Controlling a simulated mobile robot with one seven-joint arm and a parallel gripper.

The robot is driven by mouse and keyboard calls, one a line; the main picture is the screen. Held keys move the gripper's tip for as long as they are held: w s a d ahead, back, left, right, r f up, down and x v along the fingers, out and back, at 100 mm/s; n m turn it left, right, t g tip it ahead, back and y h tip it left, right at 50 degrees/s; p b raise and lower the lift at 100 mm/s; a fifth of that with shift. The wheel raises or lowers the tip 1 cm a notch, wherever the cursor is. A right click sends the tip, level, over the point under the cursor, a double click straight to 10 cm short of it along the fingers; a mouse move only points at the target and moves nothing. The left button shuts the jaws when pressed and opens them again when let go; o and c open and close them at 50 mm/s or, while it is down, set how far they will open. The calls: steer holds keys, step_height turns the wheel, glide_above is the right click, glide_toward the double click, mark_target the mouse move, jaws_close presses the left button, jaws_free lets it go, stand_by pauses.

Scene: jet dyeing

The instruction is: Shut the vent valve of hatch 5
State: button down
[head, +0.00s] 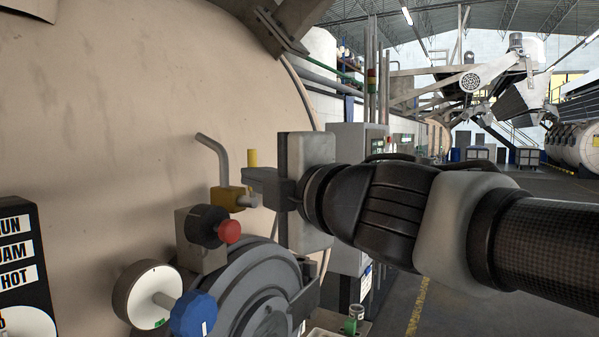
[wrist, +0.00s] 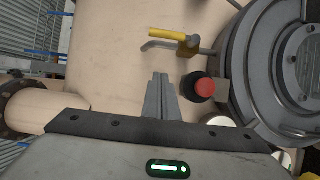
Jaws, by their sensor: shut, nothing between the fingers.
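A small vent valve with a brass body (head: 226,197) sits on the beige vessel above the round hatch (head: 262,290), with a bent grey pipe (head: 212,148) rising from it. Its yellow handle (head: 253,158) shows just above my fingers. In the wrist view the yellow handle (wrist: 167,34) lies roughly along the bent pipe (wrist: 158,45), beside the brass body (wrist: 187,50). My gripper (head: 252,180) is shut and empty near the valve. In the wrist view my closed fingers (wrist: 160,78) point toward the handle with a gap between. No hatch number is readable.
A red button on a black housing (head: 205,228) is just below the valve. A white dial (head: 145,292) and a blue knob (head: 193,314) sit lower left, near a label panel (head: 14,250). A grey cabinet (head: 350,240) stands behind my wrist. The aisle floor (head: 480,300) at right is open.

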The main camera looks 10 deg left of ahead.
steer(key=w+a, duration=0.4)
steer(key=w, duration=0.6)
steer(key=shift+w+a+b, duration=0.15)
steer(key=shift+w+b, duration=0.2)
steer(key=shift+b, duration=0.05)
steer(key=shift+a+r+p, duration=0.1)
steer(key=shift+p, duration=0.25)
